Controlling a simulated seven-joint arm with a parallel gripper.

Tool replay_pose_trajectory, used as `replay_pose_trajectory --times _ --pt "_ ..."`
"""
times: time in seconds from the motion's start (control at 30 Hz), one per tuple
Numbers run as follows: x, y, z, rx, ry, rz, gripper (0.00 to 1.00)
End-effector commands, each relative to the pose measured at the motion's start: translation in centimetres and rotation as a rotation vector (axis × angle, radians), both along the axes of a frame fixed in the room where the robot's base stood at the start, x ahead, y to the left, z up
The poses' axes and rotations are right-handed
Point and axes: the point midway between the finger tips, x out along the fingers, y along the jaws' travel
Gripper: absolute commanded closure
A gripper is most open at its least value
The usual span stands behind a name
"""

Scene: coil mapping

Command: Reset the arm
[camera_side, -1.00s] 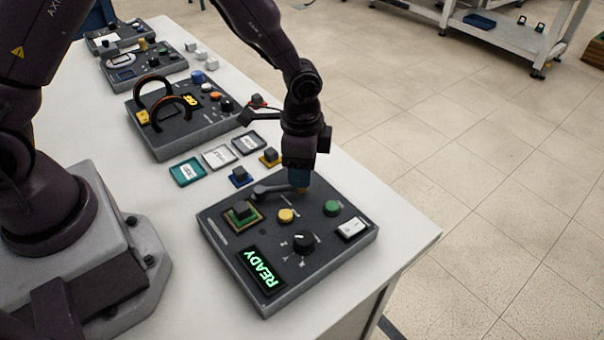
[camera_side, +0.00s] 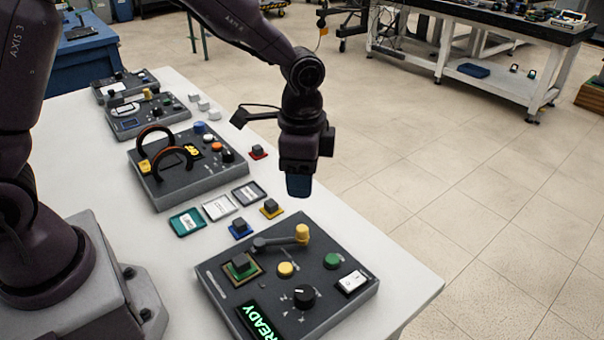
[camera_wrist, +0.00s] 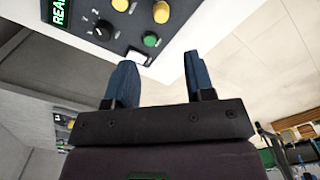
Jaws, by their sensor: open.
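My gripper (camera_side: 299,186) hangs in the air above the table, over the area behind the near control panel (camera_side: 225,281). Its blue fingers are apart and empty in the wrist view (camera_wrist: 158,75). The near panel carries a crank arm with a yellow knob (camera_side: 302,233), a yellow button (camera_side: 286,269), a green button (camera_side: 332,261), a black dial (camera_side: 304,296), a white switch (camera_side: 352,282) and a lit display (camera_side: 258,322) reading READY. A dark block (camera_side: 240,263) sits on a green and tan square on it. The gripper touches none of these.
Blue (camera_side: 241,228), yellow (camera_side: 271,208) and red (camera_side: 258,153) based blocks stand near several label trays (camera_side: 218,207). A panel with two orange-black coils (camera_side: 205,178) and further panels stand behind. The table's right side is bare.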

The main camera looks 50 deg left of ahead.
Motion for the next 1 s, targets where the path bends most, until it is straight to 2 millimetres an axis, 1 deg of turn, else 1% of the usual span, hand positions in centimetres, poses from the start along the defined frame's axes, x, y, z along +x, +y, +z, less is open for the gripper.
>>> replay_pose_trajectory --times 0.2,0.3,0.33,0.37,0.4,0.47,0.67,0.8,0.9,1.0 --pt "0.0 0.0 0.0 0.000 0.000 0.001 0.51" --pt "-0.1 0.0 0.0 0.000 0.004 0.034 0.51" --pt "-0.4 0.0 -0.2 0.000 0.016 0.056 0.51" --pt "-1.1 0.2 -0.6 0.004 0.039 0.088 0.51" --pt "-2.2 0.7 -0.4 0.015 0.056 0.142 0.51" --pt "-3.2 1.5 0.7 0.024 0.046 0.207 0.51" --pt "-7.1 4.0 5.4 0.036 -0.032 0.420 0.51" --pt "-10.4 5.6 8.9 0.010 -0.122 0.570 0.51" --pt "-12.8 6.6 10.9 -0.028 -0.192 0.664 0.51" --pt "-15.1 7.3 12.5 -0.076 -0.264 0.735 0.51"
